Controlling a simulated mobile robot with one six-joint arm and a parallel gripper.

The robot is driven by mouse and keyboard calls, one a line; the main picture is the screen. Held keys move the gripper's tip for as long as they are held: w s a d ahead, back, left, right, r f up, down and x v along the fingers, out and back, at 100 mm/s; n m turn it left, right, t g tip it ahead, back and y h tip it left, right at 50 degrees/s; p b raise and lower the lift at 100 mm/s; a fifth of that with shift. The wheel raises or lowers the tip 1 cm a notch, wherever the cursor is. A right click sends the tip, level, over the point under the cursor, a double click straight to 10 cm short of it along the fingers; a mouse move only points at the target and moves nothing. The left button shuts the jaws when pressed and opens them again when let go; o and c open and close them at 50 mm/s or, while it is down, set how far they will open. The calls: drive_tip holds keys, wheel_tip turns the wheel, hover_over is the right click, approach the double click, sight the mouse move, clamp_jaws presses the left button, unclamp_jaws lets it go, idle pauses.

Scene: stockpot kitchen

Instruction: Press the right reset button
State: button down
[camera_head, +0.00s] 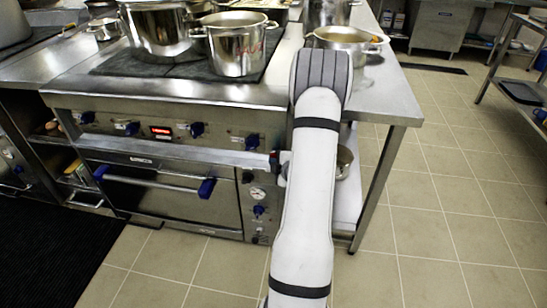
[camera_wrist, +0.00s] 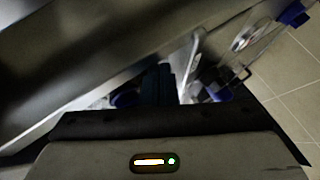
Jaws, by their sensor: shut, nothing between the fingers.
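The stove's front panel (camera_head: 160,128) has several blue knobs and a lit red display (camera_head: 161,131). The rightmost blue knob (camera_head: 252,142) sits just left of my arm. I cannot pick out the right reset button for certain; it may be hidden behind my arm or too small to see. My gripper (camera_head: 275,162) is mostly hidden by my arm, close to the right end of the panel. In the wrist view my gripper (camera_wrist: 166,84) is dark, shut and empty, pointing toward the stove front. Whether it touches the panel cannot be told.
Steel pots, including a large pot (camera_head: 238,42), stand on the stovetop. A shallow pot (camera_head: 346,40) stands on the steel side table (camera_head: 395,100) to the right. A round gauge (camera_head: 257,193) is below the panel, beside the oven door (camera_head: 165,190). Tiled floor (camera_head: 450,200) is clear at right.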

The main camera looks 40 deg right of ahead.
drive_tip(key=shift+w+d, duration=0.25)
drive_tip(key=shift+d, duration=0.1)
idle(0.4)
drive_tip(key=shift+s+a+b, duration=0.1)
drive_tip(key=shift+a+b, duration=0.05)
drive_tip(key=shift+b, duration=0.15)
drive_tip(key=shift+s+a+b, duration=0.35)
drive_tip(key=shift+s+a, duration=0.1)
drive_tip(key=shift+a, duration=0.05)
drive_tip(key=s+a+b, duration=0.1)
drive_tip(key=a, duration=0.1)
drive_tip(key=s+a+b, duration=0.1)
drive_tip(key=s+a, duration=0.1)
drive_tip(key=shift+s, duration=0.1)
idle(0.4)
idle(0.7)
